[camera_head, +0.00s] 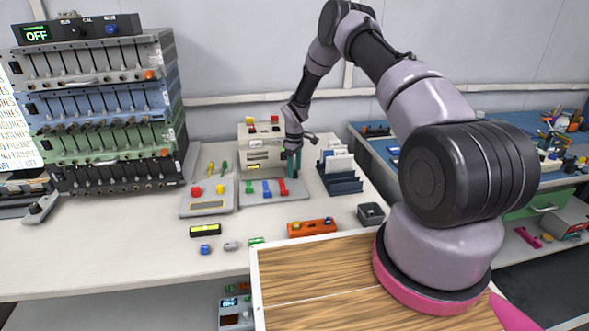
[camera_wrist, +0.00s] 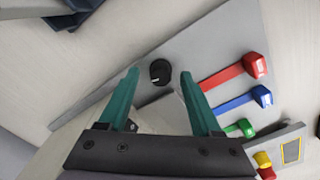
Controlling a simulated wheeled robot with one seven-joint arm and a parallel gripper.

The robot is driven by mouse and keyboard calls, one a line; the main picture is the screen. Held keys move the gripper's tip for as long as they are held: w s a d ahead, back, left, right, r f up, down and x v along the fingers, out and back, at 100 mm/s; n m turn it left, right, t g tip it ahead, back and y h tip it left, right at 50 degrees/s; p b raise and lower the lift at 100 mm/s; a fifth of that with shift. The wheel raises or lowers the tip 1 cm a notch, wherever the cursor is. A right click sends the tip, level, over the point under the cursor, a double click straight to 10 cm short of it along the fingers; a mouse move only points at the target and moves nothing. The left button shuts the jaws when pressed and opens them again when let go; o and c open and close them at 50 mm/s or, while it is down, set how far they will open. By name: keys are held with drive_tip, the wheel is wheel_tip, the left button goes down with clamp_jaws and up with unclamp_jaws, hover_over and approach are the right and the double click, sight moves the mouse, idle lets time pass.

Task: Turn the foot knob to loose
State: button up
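A small round black knob (camera_wrist: 160,72) with a white pointer mark stands on a grey plate (camera_wrist: 192,48) in the wrist view. My gripper (camera_wrist: 160,76) has teal fingers, spread apart with a fingertip to each side of the knob. The fingers do not visibly touch it, and how far above the plate they are I cannot tell. In the head view my gripper (camera_head: 292,166) is over the back right part of the grey plate (camera_head: 258,198), and the knob is hidden there. No lettering by the knob is readable.
Red (camera_wrist: 255,66), blue (camera_wrist: 262,97) and green (camera_wrist: 246,128) levers lie on the same plate, right of the fingers in the wrist view. A beige box (camera_head: 258,146) stands behind the plate. A dark blue rack (camera_head: 342,183) is close on the right.

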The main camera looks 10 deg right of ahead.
wheel_tip(320, 180, up, 11)
idle(0.7)
wheel_tip(320, 180, up, 16)
drive_tip(key=m+t, duration=0.1)
drive_tip(key=m, duration=0.2)
hover_over(295, 171)
drive_tip(key=s+d, duration=0.2)
drive_tip(key=s, duration=0.1)
drive_tip(key=s+d+r+m+t, duration=0.1)
drive_tip(key=s+r+m, duration=0.1)
drive_tip(key=s+r, duration=0.4)
drive_tip(key=s+d+r+m+t, duration=0.1)
drive_tip(key=s+r, duration=0.3)
drive_tip(key=r, duration=0.5)
drive_tip(key=s+r+m+t+y, duration=0.1)
drive_tip(key=s+r+m, duration=0.3)
drive_tip(key=s, duration=0.9)
drive_tip(key=s+d+r+m+t+y, duration=0.1)
drive_tip(key=s+r+m+t, duration=0.2)
drive_tip(key=s, duration=1.1)
wheel_tip(295, 171, up, 3)
drive_tip(key=shift+d+r+m, duration=0.1)
drive_tip(key=shift+d+m, duration=0.15)
drive_tip(key=shift+m, duration=0.45)
